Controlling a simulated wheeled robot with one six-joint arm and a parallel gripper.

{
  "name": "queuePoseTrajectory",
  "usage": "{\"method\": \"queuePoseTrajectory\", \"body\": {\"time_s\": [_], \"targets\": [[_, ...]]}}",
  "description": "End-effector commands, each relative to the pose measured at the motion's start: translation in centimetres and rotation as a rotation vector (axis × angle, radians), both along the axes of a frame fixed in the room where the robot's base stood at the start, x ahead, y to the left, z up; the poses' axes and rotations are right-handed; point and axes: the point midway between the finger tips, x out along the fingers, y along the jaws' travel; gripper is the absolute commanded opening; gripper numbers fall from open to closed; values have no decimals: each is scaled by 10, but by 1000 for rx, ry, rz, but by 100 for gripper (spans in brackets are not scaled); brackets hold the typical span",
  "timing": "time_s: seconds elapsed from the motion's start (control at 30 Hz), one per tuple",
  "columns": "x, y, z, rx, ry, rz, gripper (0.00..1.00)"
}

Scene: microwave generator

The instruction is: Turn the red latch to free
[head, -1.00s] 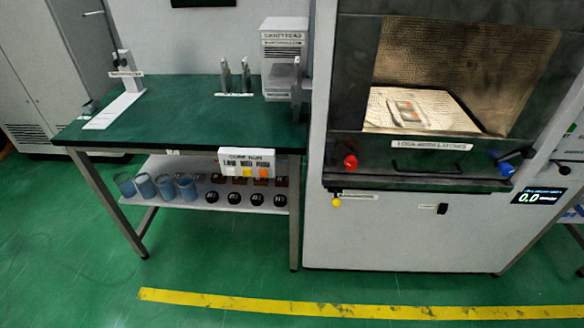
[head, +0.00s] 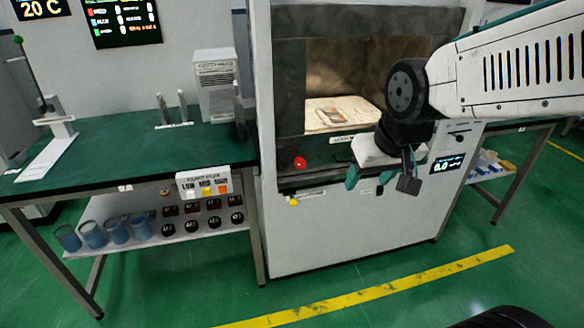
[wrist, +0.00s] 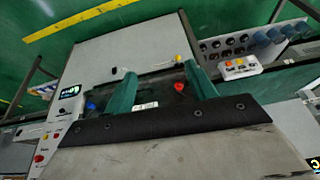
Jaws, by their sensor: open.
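The red latch (head: 299,162) is a small red knob at the lower left of the microwave chamber's window frame. In the wrist view the red latch (wrist: 179,87) shows between my two green fingers, closer to the right one, with no clear contact. My gripper (head: 380,180) is in front of the cabinet, right of the red latch in the head view. In the wrist view my gripper (wrist: 160,69) has its fingers wide apart and nothing between them is held. The blue latch (wrist: 90,106) shows left of the left finger; in the head view my arm hides it.
A yellow knob (head: 293,202) sits below the red latch. A green bench (head: 110,148) stands to the left, with blue cups (head: 115,231) on its lower shelf. A display (head: 447,163) is on the cabinet's right. The floor in front is clear, marked by a yellow line (head: 370,293).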

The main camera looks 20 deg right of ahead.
Motion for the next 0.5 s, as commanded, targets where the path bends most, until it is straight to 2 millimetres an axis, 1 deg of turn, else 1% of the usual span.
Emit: {"method": "queuePoseTrajectory", "body": {"time_s": [0.03,0.07,0.1,0.17,0.2,0.27,0.3,0.4,0.47,0.5], "targets": [[29,2,-13,5,-45,-4,56],[47,3,-18,9,-83,-8,56],[69,5,-25,14,-133,-13,56],[101,7,-36,20,-209,-20,56],[121,8,-44,25,-260,-26,56],[149,10,-56,32,-335,-34,56],[167,11,-64,35,-386,-40,56],[206,15,-87,51,-510,-51,56],[226,18,-100,58,-587,-57,56],[237,19,-110,62,-637,-62,56]]}}
